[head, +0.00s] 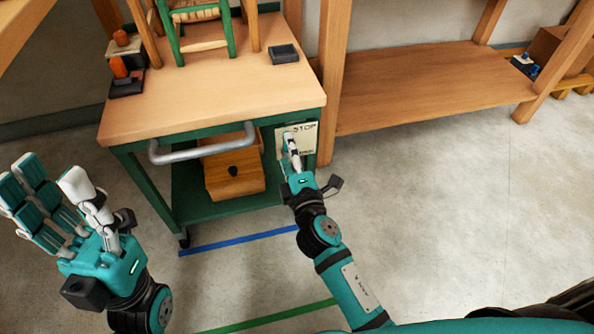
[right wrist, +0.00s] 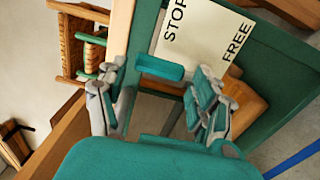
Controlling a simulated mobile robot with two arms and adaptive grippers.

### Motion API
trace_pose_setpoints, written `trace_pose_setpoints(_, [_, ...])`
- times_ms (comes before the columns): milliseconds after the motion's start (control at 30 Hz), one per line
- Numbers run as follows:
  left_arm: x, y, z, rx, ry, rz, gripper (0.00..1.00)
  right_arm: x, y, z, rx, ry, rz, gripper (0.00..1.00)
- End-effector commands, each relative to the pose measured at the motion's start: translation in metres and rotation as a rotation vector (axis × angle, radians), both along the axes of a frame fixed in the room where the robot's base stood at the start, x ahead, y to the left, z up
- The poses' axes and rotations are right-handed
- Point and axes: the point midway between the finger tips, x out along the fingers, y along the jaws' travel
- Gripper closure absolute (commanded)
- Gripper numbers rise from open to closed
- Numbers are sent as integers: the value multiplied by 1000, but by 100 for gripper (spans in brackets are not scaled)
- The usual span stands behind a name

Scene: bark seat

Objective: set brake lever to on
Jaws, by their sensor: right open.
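The cream brake plate (head: 307,138) is on the right front of the green cart, lettered STOP at its top. In the right wrist view the plate (right wrist: 205,35) reads STOP at left and FREE at right. A short teal bar (right wrist: 160,67), seemingly the brake lever's grip, lies between my right fingers, nearer the STOP lettering. My right gripper (head: 291,148) is open at the plate and hides the lever in the head view; its fingers also show in the right wrist view (right wrist: 160,95). I cannot tell whether they touch the bar. My left gripper (head: 58,195) is open and empty, left of the cart.
The cart's wooden top (head: 215,95) carries a small chair (head: 200,25), a dark tray (head: 284,54) and orange-handled tools (head: 122,70). A grey push bar (head: 203,147) juts from its front. A wooden shelf (head: 430,85) stands right. The floor at right is clear.

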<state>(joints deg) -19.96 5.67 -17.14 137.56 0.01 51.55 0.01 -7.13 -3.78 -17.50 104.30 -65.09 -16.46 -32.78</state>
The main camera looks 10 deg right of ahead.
Motion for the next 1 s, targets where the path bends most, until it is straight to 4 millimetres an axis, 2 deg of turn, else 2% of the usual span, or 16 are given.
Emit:
trace_pose_setpoints(33, [0,0,0,0,1,0,56,-13,0,-1,3,4,0,33])
trace_pose_setpoints(200, [0,0,-1,0,2,-1,56,-49,-1,-2,5,5,0,33])
trace_pose_setpoints(400, [0,0,-1,1,2,-1,56,-76,-2,-1,3,2,0,33])
trace_pose_setpoints(567, [0,0,-1,2,3,-1,56,-83,-2,0,0,1,0,33])
trace_pose_setpoints(1000, [0,-1,-1,2,3,-1,56,-83,-2,0,0,1,1,33])
